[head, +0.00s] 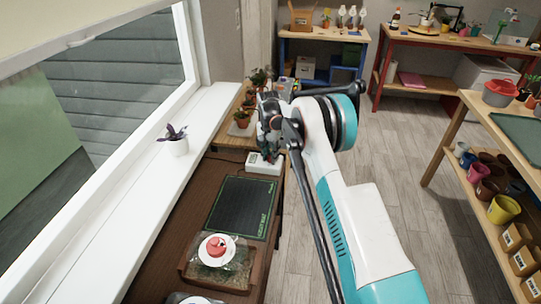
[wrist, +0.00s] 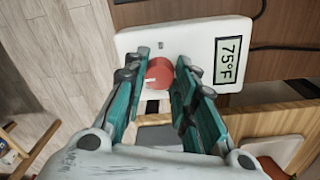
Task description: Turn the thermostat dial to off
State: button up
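The thermostat is a white box (wrist: 200,32) with a display reading 75°F in the wrist view. Its round red dial (wrist: 160,73) has a small pale mark near the lower left of its face. My gripper (wrist: 163,62) has its teal fingers on either side of the dial, which nearly fills the gap between them. Whether the fingers press on the dial or stand just clear of it, I cannot tell. In the head view the white box (head: 263,165) lies on the brown bench below my gripper (head: 267,148), which hides the dial there.
A black mat (head: 241,206) and a tray with a glass box and a red-and-white item (head: 217,248) lie nearer on the bench. Potted plants (head: 242,118) stand behind. A potted plant (head: 177,145) sits on the windowsill. A dark cable (wrist: 258,45) runs beside the thermostat.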

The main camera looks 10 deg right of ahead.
jog(key=shift+n, duration=0.3)
jog(key=n, duration=0.9)
jog(key=shift+s+n+p, duration=0.1)
jog(key=shift+n+p, duration=0.2)
jog(key=shift+n, duration=0.1)
jog(key=n, duration=0.4)
jog(key=shift+n, duration=0.3)
jog(key=n, duration=0.4)
jog(key=shift+d+n+t, duration=0.1)
jog(key=shift+n+t, duration=0.2)
jog(key=shift+n, duration=0.1)
jog(key=o, duration=1.1)
